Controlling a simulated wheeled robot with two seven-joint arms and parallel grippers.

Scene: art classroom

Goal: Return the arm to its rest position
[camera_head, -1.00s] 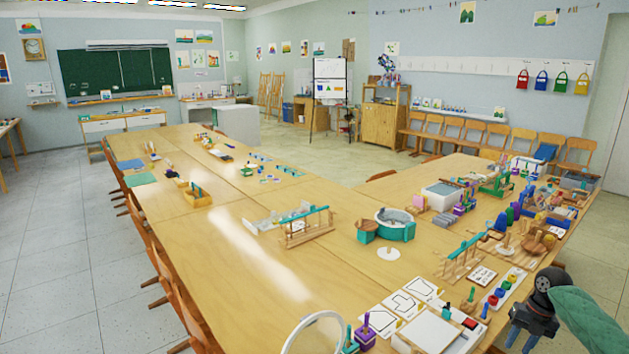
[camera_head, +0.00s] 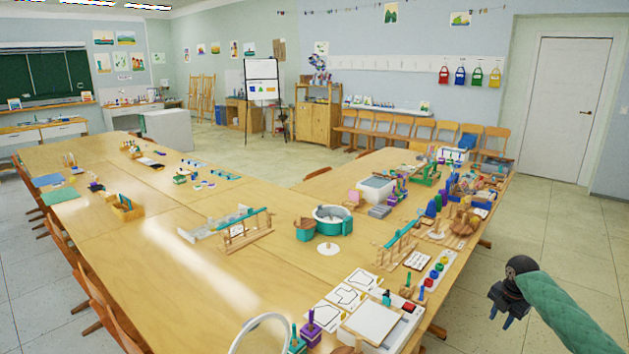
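My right gripper (camera_head: 506,312) is black, on an arm with a green sleeve that comes in from the lower right. It hangs over the floor just off the table's right edge, apart from the things on the table. Its two short fingers point down and to the left, and nothing shows between them. They seem a little apart, but they are too small and dark to tell how far. My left gripper and arm are not in view.
The long wooden table (camera_head: 160,262) carries a white tray (camera_head: 372,322), shape cards (camera_head: 348,297), a teal-and-white basin (camera_head: 332,220) and wooden racks (camera_head: 397,245) near its right edge. The floor (camera_head: 575,250) right of the table is clear up to the white door (camera_head: 568,110).

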